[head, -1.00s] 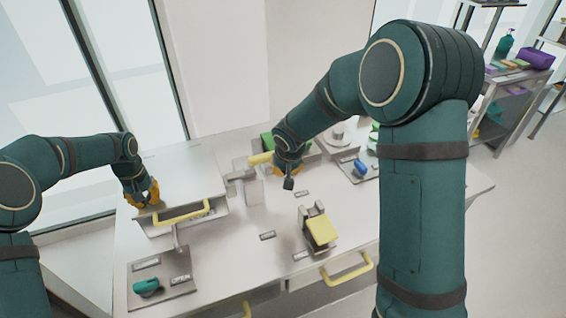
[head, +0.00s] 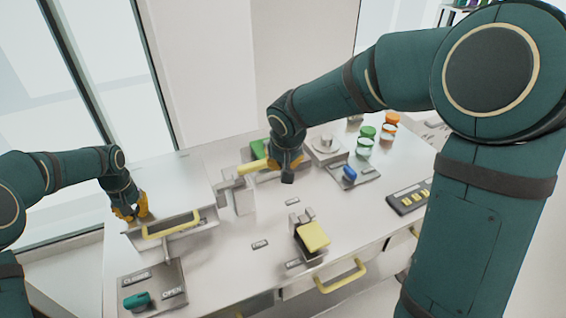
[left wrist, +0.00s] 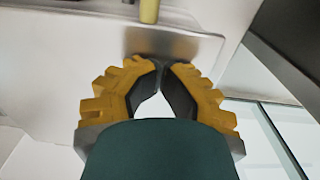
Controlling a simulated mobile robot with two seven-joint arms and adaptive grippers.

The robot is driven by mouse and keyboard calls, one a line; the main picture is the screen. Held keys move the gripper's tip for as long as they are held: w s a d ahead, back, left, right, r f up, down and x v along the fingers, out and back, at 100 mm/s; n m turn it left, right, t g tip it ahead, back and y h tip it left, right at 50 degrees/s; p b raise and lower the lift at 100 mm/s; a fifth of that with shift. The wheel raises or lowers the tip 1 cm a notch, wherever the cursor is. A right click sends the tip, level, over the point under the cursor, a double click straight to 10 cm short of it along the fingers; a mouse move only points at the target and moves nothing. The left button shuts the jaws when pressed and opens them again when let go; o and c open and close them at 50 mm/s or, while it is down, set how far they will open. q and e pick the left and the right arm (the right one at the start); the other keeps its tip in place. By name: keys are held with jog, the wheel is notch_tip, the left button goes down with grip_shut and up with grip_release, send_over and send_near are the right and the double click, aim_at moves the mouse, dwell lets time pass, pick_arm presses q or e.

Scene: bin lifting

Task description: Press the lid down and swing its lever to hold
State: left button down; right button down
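A white box with a flat pale lid (head: 165,190) stands at the left of the table, with a yellow handle (head: 172,227) across its front. My left gripper (head: 130,210) is at the lid's left end, pointing down; contact is unclear. In the left wrist view its fingertips (left wrist: 163,64) meet with nothing seen between them. A yellow lever bar (head: 252,167) sticks out by a grey metal block (head: 240,198) right of the box. My right gripper (head: 283,165) is at the bar's right end; its fingers are partly hidden, so I cannot tell whether it grips the bar.
A teal knob (head: 137,300) sits on a plate marked CLOSED and OPEN at front left. A yellow-topped block (head: 312,237) stands mid-table. A blue knob (head: 349,174), coloured jars (head: 364,145) and a button panel (head: 408,197) are at the right. Drawer handles (head: 342,276) line the front edge.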

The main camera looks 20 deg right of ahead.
pick_arm(q)
jog(key=shift+s+f, duration=0.2)
jog(key=shift+f, duration=0.45)
jog(key=shift+w+r+p, duration=0.2)
jog(key=shift+r+p, duration=0.25)
jog(key=shift+r, duration=0.25)
jog(key=shift+w+r+p, duration=0.2)
jog(key=shift+r+p, duration=0.25)
jog(key=shift+r, duration=0.2)
jog(key=shift+r+p, duration=1.2)
jog(key=shift+r, duration=1.1)
notch_tip(320, 180, up, 12)
